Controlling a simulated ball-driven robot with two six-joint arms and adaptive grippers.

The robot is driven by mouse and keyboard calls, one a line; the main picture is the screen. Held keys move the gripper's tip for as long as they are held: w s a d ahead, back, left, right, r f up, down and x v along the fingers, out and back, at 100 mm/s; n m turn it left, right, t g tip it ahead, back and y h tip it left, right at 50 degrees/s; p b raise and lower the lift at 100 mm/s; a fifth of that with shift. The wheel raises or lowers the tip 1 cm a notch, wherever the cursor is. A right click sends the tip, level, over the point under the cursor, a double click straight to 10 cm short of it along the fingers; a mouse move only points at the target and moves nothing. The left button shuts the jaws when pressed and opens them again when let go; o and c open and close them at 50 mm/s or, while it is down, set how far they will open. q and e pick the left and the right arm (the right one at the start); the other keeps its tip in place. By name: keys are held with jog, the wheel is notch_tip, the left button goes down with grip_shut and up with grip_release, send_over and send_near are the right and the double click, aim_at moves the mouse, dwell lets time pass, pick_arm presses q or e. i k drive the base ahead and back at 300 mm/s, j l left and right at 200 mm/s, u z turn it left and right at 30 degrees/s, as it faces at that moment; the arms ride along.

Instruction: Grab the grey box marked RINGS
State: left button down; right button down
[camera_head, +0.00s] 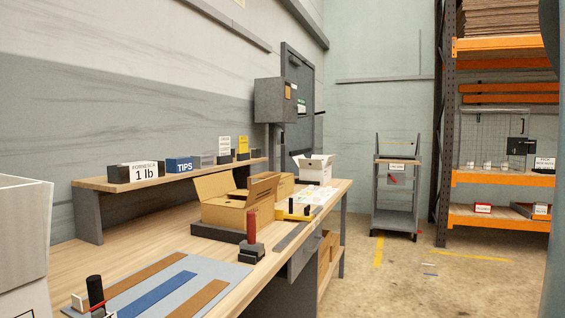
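A row of small boxes stands on the raised wooden shelf (140,178) at the back of the workbench. A small grey box (207,160) stands there just right of the blue box marked TIPS (180,165). Its face is too small for me to read, so I cannot confirm that it says RINGS. Neither of my grippers shows in the head view.
A black box labelled 1 lb (132,172) is left of TIPS. Below the shelf are an open cardboard carton (228,213), a red-handled tool (252,232) and a striped mat (160,286). A white container (22,230) blocks the left edge.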

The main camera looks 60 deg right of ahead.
aim_at(200, 161)
jog(key=z, duration=1.6)
jog(key=i+l+z, duration=0.15)
jog(key=z, duration=0.3)
jog(key=i+l+z, duration=0.15)
jog(key=z, duration=0.3)
jog(key=i+z, duration=0.25)
jog(key=z, duration=0.2)
jog(key=i, duration=2.55)
jog(key=i+u, duration=0.15)
jog(key=i, duration=0.3)
jog(key=i+l+u, duration=0.15)
jog(key=i, duration=0.3)
jog(key=i+l+u, duration=0.15)
jog(key=i, duration=0.35)
jog(key=i+l+u, duration=0.15)
jog(key=i, duration=0.3)
